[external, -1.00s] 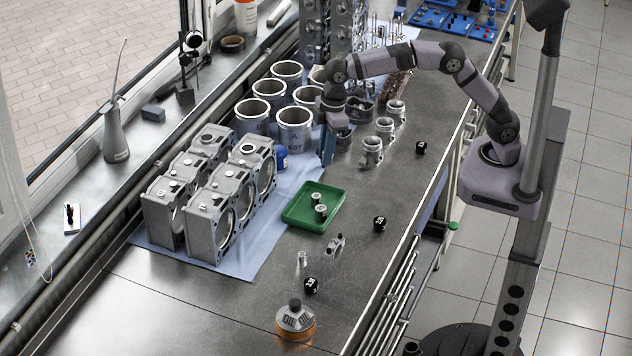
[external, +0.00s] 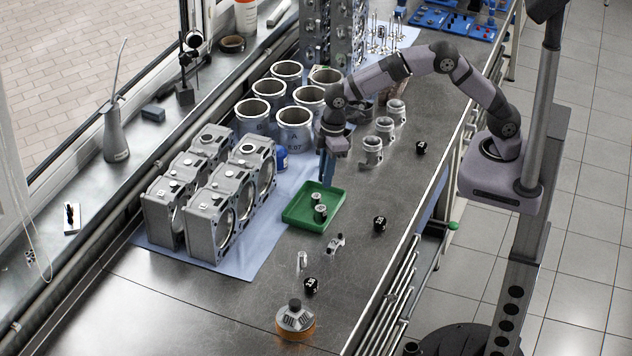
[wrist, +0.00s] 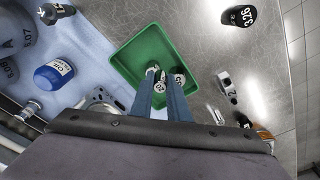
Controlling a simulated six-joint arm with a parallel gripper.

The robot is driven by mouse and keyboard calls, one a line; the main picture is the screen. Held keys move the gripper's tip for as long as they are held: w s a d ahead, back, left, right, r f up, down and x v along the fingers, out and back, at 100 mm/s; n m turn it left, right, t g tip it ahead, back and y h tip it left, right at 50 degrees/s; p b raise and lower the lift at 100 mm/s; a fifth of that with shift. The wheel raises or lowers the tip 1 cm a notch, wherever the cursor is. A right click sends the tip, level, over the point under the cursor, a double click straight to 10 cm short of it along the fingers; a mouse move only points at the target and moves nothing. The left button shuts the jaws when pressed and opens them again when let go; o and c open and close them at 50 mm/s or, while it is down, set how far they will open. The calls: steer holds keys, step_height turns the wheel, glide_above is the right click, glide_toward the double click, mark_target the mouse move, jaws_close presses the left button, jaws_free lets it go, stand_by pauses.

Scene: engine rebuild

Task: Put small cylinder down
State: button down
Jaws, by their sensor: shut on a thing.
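My gripper (external: 325,181) points down over the far part of the green tray (external: 293,217). In the wrist view its two blue fingers (wrist: 161,88) are shut on a small cylinder (wrist: 160,82) with a pale, marked end. The external view does not show that cylinder clearly. Two other small cylinders stand in the tray, one farther back (external: 316,198) and one nearer (external: 320,212). In the wrist view they show close beside the fingertips. I cannot tell whether the held cylinder touches the tray floor. The tray also shows in the wrist view (wrist: 142,48).
Engine blocks (external: 215,205) stand left of the tray on a blue cloth, with large cylinder liners (external: 294,130) behind. Pistons (external: 372,150) line up at the right. The bench right of the tray is mostly clear.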

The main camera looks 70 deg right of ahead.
steer(key=shift+f, duration=1.1)
steer(key=shift+f, duration=0.6)
steer(key=c, duration=1.7)
jaws_free()
steer(key=shift+r, duration=0.1)
steer(key=shift+r+p, duration=0.3)
steer(key=shift+r, duration=0.2)
steer(key=r+b, duration=0.1)
steer(key=r, duration=0.7)
steer(key=s+d+r+b, duration=0.1)
steer(key=r, duration=0.3)
steer(key=shift+b, duration=0.3)
steer(key=shift+d, duration=0.15)
